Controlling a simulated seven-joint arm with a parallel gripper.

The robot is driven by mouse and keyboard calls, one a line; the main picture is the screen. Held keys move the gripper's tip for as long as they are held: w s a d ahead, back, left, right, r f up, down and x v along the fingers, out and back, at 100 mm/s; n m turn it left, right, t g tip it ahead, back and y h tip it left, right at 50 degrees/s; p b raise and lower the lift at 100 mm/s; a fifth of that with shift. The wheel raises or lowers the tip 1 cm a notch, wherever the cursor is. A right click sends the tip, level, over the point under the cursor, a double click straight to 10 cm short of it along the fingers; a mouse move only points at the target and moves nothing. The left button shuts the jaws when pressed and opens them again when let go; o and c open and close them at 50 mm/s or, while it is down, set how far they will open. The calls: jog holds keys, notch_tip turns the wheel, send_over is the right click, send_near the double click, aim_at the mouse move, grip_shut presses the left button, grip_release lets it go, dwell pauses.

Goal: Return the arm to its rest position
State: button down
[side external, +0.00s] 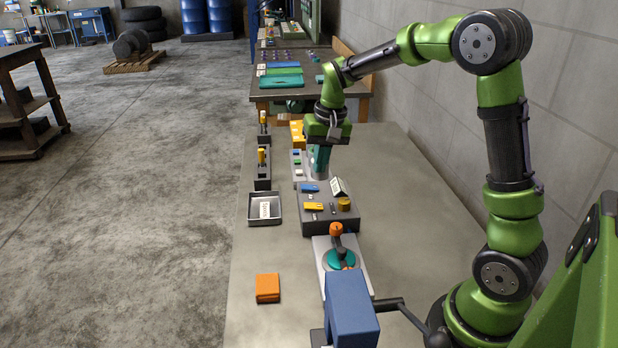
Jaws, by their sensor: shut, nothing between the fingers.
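My green and black arm reaches up from the lower right and bends over the grey workbench (420,205). My gripper (333,138) hangs down over the far part of the bench. It is shut and empty. A teal upright cylinder (320,158) stands just below and to the left of it. I cannot tell whether the fingertips touch the cylinder.
A grey block with small parts (330,222) stands mid-bench. Nearer are a fixture with an orange knob (336,229), a blue block (350,310) and an orange block (267,287). A tray (252,219) sits at the left edge. The wall bounds the right; the bench's right side is clear.

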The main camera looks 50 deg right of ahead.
jog(key=s+a+r+n+t, duration=0.1)
jog(key=s+a+r, duration=0.3)
jog(key=s, duration=0.5)
jog(key=s+a+r+n+t+y, duration=0.1)
jog(key=s+a+r+t, duration=0.3)
jog(key=s+a, duration=0.4)
jog(key=shift+s+a+n+t, duration=0.3)
jog(key=shift+s+n, duration=0.4)
jog(key=shift+n, duration=0.1)
